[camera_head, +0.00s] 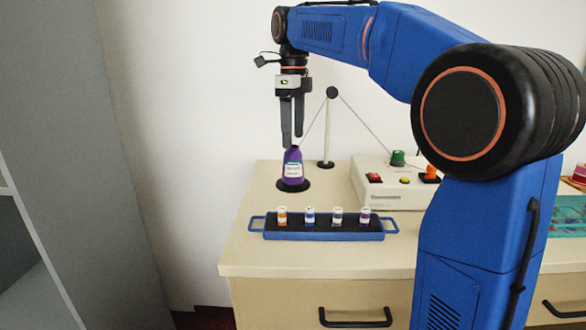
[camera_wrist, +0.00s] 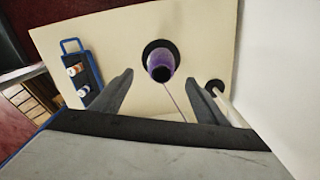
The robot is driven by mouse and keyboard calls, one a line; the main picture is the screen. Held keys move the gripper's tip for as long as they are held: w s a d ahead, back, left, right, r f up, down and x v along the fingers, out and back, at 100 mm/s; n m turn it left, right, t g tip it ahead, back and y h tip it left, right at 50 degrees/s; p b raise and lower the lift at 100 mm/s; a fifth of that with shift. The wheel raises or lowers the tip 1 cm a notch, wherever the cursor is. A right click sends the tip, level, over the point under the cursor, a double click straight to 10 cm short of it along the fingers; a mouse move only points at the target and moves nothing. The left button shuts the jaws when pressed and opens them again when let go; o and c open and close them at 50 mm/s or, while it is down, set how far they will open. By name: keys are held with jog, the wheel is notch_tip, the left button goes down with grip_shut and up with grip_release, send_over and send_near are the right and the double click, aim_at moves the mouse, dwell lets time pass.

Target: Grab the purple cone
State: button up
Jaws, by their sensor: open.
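The purple cone (camera_head: 293,170), a yarn cone with a white label, stands upright on a black round base (camera_head: 281,185) at the back left of the counter. My gripper (camera_head: 292,140) points down just above the cone, its fingers near the cone's top. In the wrist view the cone (camera_wrist: 161,66) shows from above, beyond and between the spread fingertips of my gripper (camera_wrist: 160,80). My gripper is open and nothing is between its fingers in the wrist view. A thread runs from the cone's top.
A blue rack (camera_head: 325,235) with several small spools stands in front of the cone. A thin post (camera_head: 326,135) carries the thread behind it. A white control box (camera_head: 395,185) with knobs stands to the right. The wall is close behind. The counter's left edge is near.

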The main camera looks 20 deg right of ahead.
aim_at(294, 170)
notch_tip(294, 170, down, 12)
jog(key=shift+r, duration=0.15)
dwell(0.5)
jog(key=shift+w, duration=0.1)
jog(key=c, duration=1.2)
jog(key=shift+r, duration=0.15)
